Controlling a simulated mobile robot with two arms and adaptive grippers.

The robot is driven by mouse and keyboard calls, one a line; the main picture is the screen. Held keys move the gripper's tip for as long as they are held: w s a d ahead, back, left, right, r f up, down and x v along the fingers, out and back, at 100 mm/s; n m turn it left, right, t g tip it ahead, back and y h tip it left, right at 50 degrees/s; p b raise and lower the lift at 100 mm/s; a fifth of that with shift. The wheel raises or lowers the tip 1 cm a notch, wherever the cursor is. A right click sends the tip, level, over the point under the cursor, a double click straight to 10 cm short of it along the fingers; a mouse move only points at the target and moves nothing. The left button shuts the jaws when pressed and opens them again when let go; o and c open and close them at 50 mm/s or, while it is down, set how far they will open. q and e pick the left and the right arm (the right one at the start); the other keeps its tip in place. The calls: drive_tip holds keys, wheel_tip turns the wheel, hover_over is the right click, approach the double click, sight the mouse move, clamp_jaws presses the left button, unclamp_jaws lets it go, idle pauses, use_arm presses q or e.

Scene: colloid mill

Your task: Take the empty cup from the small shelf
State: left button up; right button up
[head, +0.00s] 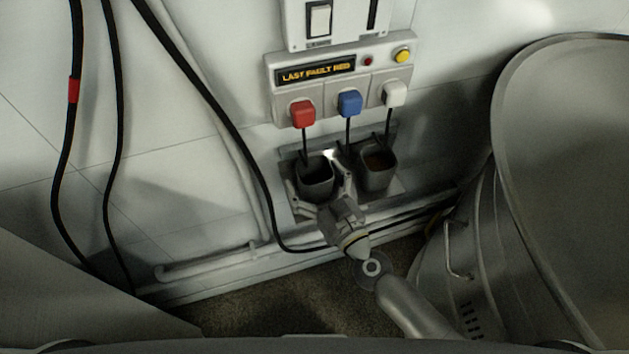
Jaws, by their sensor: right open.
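Two dark grey cups stand side by side on the small shelf (398,188) low on the wall. The left cup (315,187) looks dark and empty inside. The right cup (377,178) holds something brown. My right gripper (320,182) is open, with one finger on each side of the left cup. I cannot tell whether the fingers touch it. The gripper and wrist hide part of the shelf's front. My left gripper is not in view.
Above the shelf is a panel with a "LAST FAULT RED" display (315,75) and red (302,115), blue (349,103) and white (395,94) plugs with hanging cords. Black cables (205,90) hang at left. A large metal vessel (570,150) fills the right. A pipe (215,264) runs below.

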drive_tip(key=c, duration=1.1)
drive_tip(key=shift+r, duration=0.1)
drive_tip(key=shift+c, duration=0.2)
